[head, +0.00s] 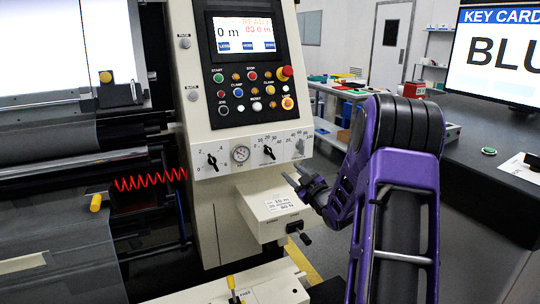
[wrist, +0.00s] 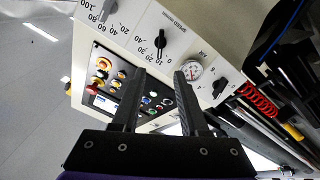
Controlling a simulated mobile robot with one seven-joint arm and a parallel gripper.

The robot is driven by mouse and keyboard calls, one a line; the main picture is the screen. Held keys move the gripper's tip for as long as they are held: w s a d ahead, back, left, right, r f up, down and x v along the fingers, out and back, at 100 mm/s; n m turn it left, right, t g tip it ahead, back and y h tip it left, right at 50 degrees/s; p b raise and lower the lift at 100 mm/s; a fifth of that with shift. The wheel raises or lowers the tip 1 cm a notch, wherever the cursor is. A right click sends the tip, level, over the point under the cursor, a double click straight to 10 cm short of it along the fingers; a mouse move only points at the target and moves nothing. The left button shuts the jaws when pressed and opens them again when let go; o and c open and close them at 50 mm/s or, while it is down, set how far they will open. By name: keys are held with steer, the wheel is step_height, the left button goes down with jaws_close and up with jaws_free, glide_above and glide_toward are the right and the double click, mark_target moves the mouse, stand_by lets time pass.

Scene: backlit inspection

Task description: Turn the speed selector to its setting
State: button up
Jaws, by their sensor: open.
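The speed selector (head: 268,152) is a black pointer knob on the white strip low on the machine, right of a round gauge. In the wrist view the speed selector (wrist: 161,40) appears beside the lettering "SPEED" and a numbered scale. I cannot tell exactly which number it points to. My gripper (head: 294,175) is in front of the strip, below and right of the selector in the head view. In the wrist view my gripper (wrist: 159,76) has its two dark fingers apart with nothing between them; the selector lies beyond their tips.
A round gauge (head: 240,154) sits between the selector and another black knob (head: 212,161). A third knob (head: 300,146) is at the strip's right end. Buttons and a screen (head: 243,35) are above. A white box (head: 258,208) with a small-print label juts out below.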

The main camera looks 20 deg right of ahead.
mark_target(271, 153)
steer(key=w, duration=1.6)
steer(key=shift+w+a, duration=0.15)
steer(key=shift+a, duration=0.15)
jaws_close()
